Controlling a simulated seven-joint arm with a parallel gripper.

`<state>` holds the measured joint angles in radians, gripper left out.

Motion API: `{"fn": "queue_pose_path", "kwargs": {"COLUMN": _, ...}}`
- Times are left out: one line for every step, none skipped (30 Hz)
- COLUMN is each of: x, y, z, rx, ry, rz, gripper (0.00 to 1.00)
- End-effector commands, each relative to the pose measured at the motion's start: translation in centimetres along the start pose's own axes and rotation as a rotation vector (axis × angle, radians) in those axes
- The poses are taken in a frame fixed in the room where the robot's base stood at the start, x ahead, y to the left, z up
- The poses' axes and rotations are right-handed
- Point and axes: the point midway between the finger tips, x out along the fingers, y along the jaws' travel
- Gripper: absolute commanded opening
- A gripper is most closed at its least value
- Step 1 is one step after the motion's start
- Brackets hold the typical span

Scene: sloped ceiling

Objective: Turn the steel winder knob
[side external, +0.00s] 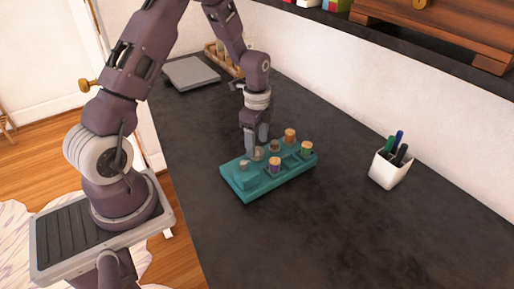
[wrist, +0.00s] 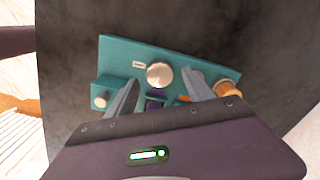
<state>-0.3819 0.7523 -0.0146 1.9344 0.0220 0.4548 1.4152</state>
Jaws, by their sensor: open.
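The steel winder knob (wrist: 160,75) is a round, pale metal disc on a teal board (wrist: 120,52). In the wrist view it lies just beyond my fingertips, near the middle between them. My gripper (wrist: 160,84) is open, with one grey finger to each side of the knob's line. In the side view my gripper (side external: 257,146) points down over the back edge of the teal board (side external: 246,192), and the knob (side external: 258,155) shows only partly beside the fingers. I cannot tell whether the fingers touch it.
The board carries several coloured cylinders with tan tops, including a purple one (side external: 274,165) and a green one (side external: 307,149). A white pen cup (side external: 389,172) stands to the right. A grey flat device (side external: 191,73) lies behind. The dark tabletop (side external: 300,235) in front is clear.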

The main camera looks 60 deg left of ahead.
Motion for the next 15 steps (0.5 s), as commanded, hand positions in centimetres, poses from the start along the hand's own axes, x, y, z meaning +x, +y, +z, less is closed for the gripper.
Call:
{"fn": "queue_pose_path", "kwargs": {"x": 0.9, "y": 0.1, "z": 0.0, "rx": 0.001, "ry": -0.001, "rz": 0.004, "gripper": 0.61}}
{"fn": "queue_pose_path", "kwargs": {"x": 1.4, "y": 0.1, "z": 0.0, "rx": 0.000, "ry": -0.001, "rz": 0.004, "gripper": 0.61}}
{"fn": "queue_pose_path", "kwargs": {"x": 1.9, "y": 0.1, "z": 0.0, "rx": 0.000, "ry": -0.001, "rz": 0.003, "gripper": 0.61}}
{"fn": "queue_pose_path", "kwargs": {"x": 2.2, "y": 0.1, "z": 0.0, "rx": -0.001, "ry": -0.001, "rz": 0.002, "gripper": 0.61}}
{"fn": "queue_pose_path", "kwargs": {"x": 2.4, "y": 0.1, "z": 0.0, "rx": -0.001, "ry": -0.001, "rz": 0.002, "gripper": 0.61}}
{"fn": "queue_pose_path", "kwargs": {"x": 2.6, "y": 0.1, "z": 0.0, "rx": -0.002, "ry": -0.001, "rz": 0.002, "gripper": 0.61}}
{"fn": "queue_pose_path", "kwargs": {"x": 2.7, "y": 0.1, "z": 0.0, "rx": -0.002, "ry": 0.000, "rz": 0.001, "gripper": 0.61}}
{"fn": "queue_pose_path", "kwargs": {"x": 2.8, "y": 0.1, "z": 0.0, "rx": -0.002, "ry": 0.000, "rz": 0.001, "gripper": 0.61}}
{"fn": "queue_pose_path", "kwargs": {"x": 2.8, "y": 0.0, "z": 0.0, "rx": -0.002, "ry": 0.000, "rz": 0.000, "gripper": 0.61}}
{"fn": "queue_pose_path", "kwargs": {"x": 2.8, "y": 0.0, "z": 0.0, "rx": -0.002, "ry": 0.000, "rz": 0.000, "gripper": 0.61}}
{"fn": "queue_pose_path", "kwargs": {"x": 2.7, "y": 0.0, "z": 0.0, "rx": -0.002, "ry": 0.000, "rz": 0.000, "gripper": 0.61}}
{"fn": "queue_pose_path", "kwargs": {"x": 2.7, "y": 0.0, "z": 0.0, "rx": -0.002, "ry": 0.000, "rz": 0.000, "gripper": 0.61}}
{"fn": "queue_pose_path", "kwargs": {"x": 2.7, "y": 0.1, "z": 0.0, "rx": -0.002, "ry": 0.000, "rz": 0.000, "gripper": 0.61}}
{"fn": "queue_pose_path", "kwargs": {"x": 2.7, "y": 0.1, "z": 0.0, "rx": -0.002, "ry": 0.000, "rz": 0.000, "gripper": 0.57}}
{"fn": "queue_pose_path", "kwargs": {"x": 2.7, "y": 0.1, "z": 0.0, "rx": -0.002, "ry": 0.000, "rz": 0.000, "gripper": 0.49}}
